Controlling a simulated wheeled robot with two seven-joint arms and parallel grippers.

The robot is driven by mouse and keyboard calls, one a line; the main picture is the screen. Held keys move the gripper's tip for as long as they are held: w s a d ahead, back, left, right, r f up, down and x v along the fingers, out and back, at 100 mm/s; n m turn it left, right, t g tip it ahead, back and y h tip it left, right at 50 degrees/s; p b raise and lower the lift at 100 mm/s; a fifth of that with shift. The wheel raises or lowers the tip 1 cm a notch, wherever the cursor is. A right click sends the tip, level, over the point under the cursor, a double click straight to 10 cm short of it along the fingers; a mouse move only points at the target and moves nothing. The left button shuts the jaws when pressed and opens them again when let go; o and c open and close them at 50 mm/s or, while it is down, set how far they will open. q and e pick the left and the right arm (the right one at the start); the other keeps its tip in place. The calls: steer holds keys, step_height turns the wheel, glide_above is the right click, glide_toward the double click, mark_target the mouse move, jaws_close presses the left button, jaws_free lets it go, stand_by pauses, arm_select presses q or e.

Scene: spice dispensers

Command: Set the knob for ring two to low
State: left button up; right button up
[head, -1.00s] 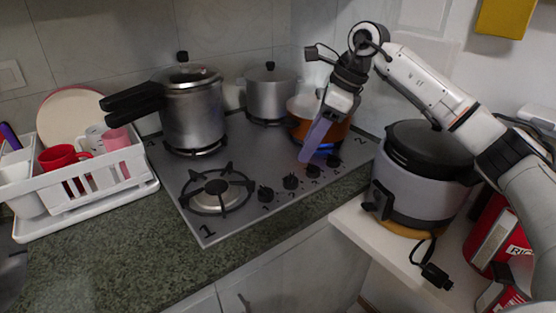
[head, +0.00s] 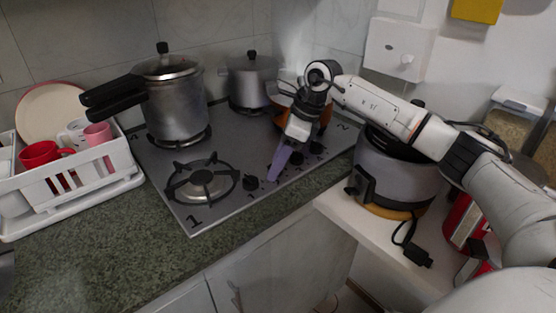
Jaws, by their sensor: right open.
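The gas hob (head: 155,172) carries a row of black knobs along its front edge. One knob (head: 250,183) is left of my right gripper, and two knobs (head: 297,160) (head: 316,148) are right of it. The gripper hides part of the row. Which knob belongs to ring two, and where each one points, I cannot tell. The printed "2" (head: 341,127) is at the hob's right corner, near an orange pot (head: 326,117) partly hidden by my arm. My right gripper (head: 274,175) is open, pointing down over the knob row; contact is unclear. My left gripper is out of view.
A pressure cooker (head: 177,108) and a grey pot (head: 250,82) stand on the back of the hob. The front left burner (head: 203,183) is bare. A white dish rack (head: 75,185) is left, and a rice cooker (head: 395,178) is right on a lower shelf.

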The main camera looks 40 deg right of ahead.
steer(key=c, duration=1.1)
steer(key=shift+o, duration=0.2)
steer(key=m, duration=0.2)
steer(key=m+t+h, duration=0.1)
steer(key=m, duration=0.1)
steer(key=shift+s+a+m+h, duration=0.1)
steer(key=shift+a+m+h, duration=0.1)
steer(key=shift+m+h, duration=0.15)
steer(key=m+h, duration=0.1)
steer(key=m, duration=0.3)
steer(key=shift+a+m+h+b, duration=0.15)
steer(key=shift+m+h+b, duration=0.2)
steer(key=m+h, duration=0.1)
steer(key=m, duration=0.2)
steer(key=m+h+b, duration=0.1)
steer(key=m, duration=0.2)
steer(key=shift+a+g, duration=0.2)
steer(key=shift+g, duration=0.1)
steer(key=shift+m+g+h+b, duration=0.45)
steer(key=shift+m+h, duration=0.35)
steer(key=shift+m, duration=1.6)
